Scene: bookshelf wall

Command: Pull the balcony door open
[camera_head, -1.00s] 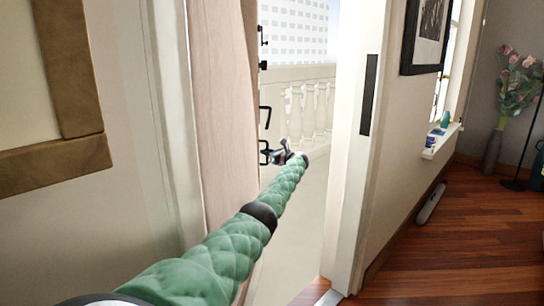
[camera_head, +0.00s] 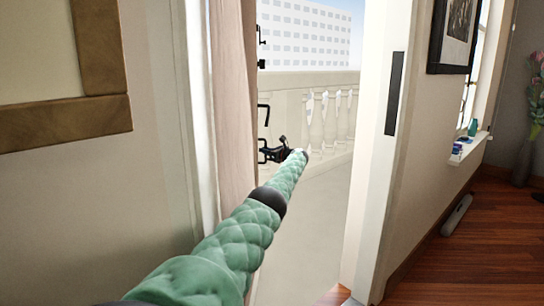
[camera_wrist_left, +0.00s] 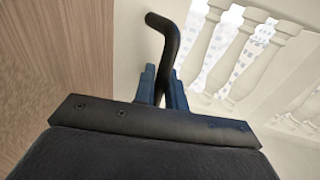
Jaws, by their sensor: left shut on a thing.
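The balcony door (camera_head: 236,110) is a pale wooden leaf seen nearly edge-on at the left of the doorway, standing open. Black handles and fittings stick out from its right edge, among them a bent black handle (camera_head: 264,116). My left arm reaches in from the bottom left. My left gripper (camera_head: 268,152) is at the lower black handle. In the left wrist view the blue fingers (camera_wrist_left: 160,88) are shut on a bent black handle (camera_wrist_left: 168,45), whose top end curves left. The pale wood of the door fills the left of that view. My right gripper is not in view.
A white door frame (camera_head: 378,150) with a dark strike plate (camera_head: 394,93) borders the opening on the right. Beyond it are the balcony floor (camera_head: 305,230) and a stone balustrade (camera_head: 325,110). A windowsill (camera_head: 468,147) and wooden floor (camera_head: 450,265) lie to the right.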

